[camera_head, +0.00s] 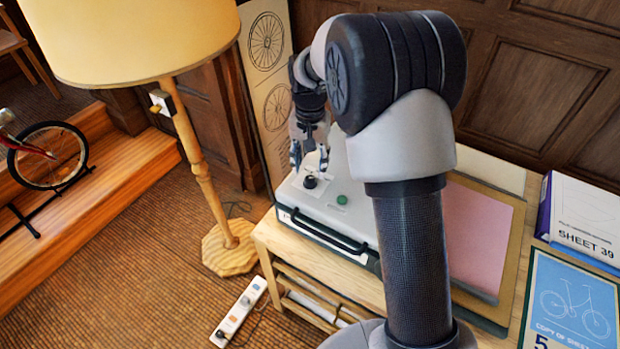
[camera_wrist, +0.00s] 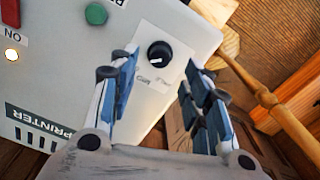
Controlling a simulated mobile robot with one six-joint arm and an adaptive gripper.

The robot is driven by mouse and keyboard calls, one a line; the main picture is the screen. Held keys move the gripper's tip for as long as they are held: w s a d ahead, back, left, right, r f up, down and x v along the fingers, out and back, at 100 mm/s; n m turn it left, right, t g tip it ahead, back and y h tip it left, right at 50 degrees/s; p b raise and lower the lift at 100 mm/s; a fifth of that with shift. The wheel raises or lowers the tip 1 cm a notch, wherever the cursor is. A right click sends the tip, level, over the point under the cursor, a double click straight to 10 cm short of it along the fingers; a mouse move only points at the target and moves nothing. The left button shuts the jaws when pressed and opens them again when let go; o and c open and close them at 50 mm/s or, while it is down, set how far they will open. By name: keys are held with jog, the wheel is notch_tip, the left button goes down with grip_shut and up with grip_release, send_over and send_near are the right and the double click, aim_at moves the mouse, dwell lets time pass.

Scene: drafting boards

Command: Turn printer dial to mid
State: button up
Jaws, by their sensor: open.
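The printer (camera_head: 345,212) is a pale box with a dark front handle on a wooden table. Its black dial (camera_head: 310,182) sits on a white label plate at the top left, left of a green button (camera_head: 342,200). In the wrist view the dial (camera_wrist: 160,54) carries a white mark pointing to the left; the small print beside it is too blurred to read. My gripper (camera_head: 310,160) is above the dial, pointing down. In the wrist view my gripper (camera_wrist: 160,75) is open and empty, its fingers on either side of the dial, apparently not touching it.
A floor lamp (camera_head: 188,130) stands left of the table. A power strip (camera_head: 240,310) lies on the carpet. Right of my arm are a pink sheet (camera_head: 470,235) on a board, a box (camera_head: 580,220) and a blue bicycle print (camera_head: 570,305). A lit ON lamp (camera_wrist: 12,54) shows on the printer.

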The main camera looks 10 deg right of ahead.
aim_at(310, 178)
notch_tip(310, 178, down, 5)
jog(key=shift+r+b, duration=0.1)
jog(key=shift+b, duration=0.45)
grip_shut()
